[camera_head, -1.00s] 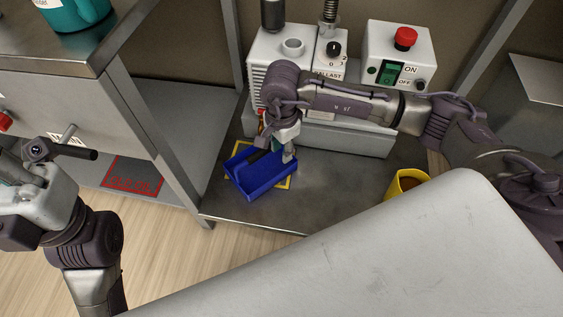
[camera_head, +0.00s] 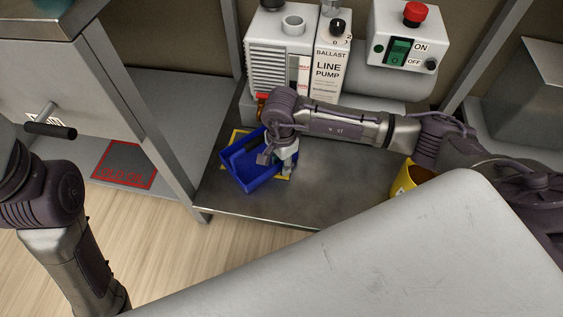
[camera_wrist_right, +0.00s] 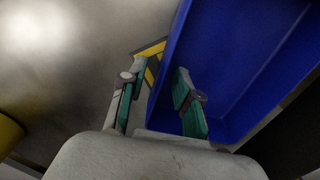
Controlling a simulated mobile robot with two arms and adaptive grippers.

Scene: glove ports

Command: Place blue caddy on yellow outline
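The blue caddy (camera_head: 246,178) sits on the grey shelf, over part of the yellow outline (camera_head: 234,138). The outline shows at its back left and at its right, and the rest is hidden. My right gripper (camera_head: 277,160) is at the caddy's right side. In the right wrist view, my right gripper (camera_wrist_right: 157,98) has its fingers apart, one on each side of the blue caddy's wall (camera_wrist_right: 166,70); no firm grip shows. A piece of the yellow outline (camera_wrist_right: 152,50) shows beside the wall. My left gripper is out of view; only my left arm shows.
A white line pump (camera_head: 285,65) and a switch box with a red button (camera_head: 414,14) stand behind. A yellow cup (camera_head: 402,183) is at the right. A red outline (camera_head: 124,165) lies on the left lower shelf, below a black handle (camera_head: 50,130).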

